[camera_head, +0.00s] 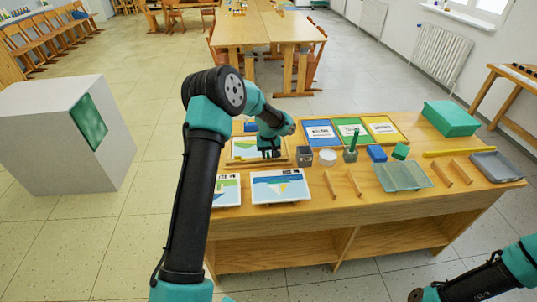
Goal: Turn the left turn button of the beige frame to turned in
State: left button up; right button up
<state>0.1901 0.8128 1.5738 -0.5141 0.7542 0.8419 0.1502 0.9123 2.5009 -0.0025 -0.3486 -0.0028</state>
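The beige frame (262,163) lies near the back left of the wooden table, with a picture in it. My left arm and gripper cover part of it. My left gripper (270,153) points down over the frame's right part. I cannot tell whether it touches the frame, or whether its fingers are open or shut. The left turn button is too small or hidden to make out. Only links of my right arm show at the lower right; its gripper is not in view.
Two picture panels (280,187) lie in front of the frame. A metal container (305,156), a white round item (327,157) and a green bottle (351,151) stand to its right. Blue, green and yellow framed cards (352,131) lie behind. A green box (450,119) stands at the back right.

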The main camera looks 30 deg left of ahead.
aim_at(268, 154)
pick_arm(q)
notch_tip(268, 154, up, 17)
jog(key=shift+r, duration=0.2)
dwell(0.7)
dwell(0.4)
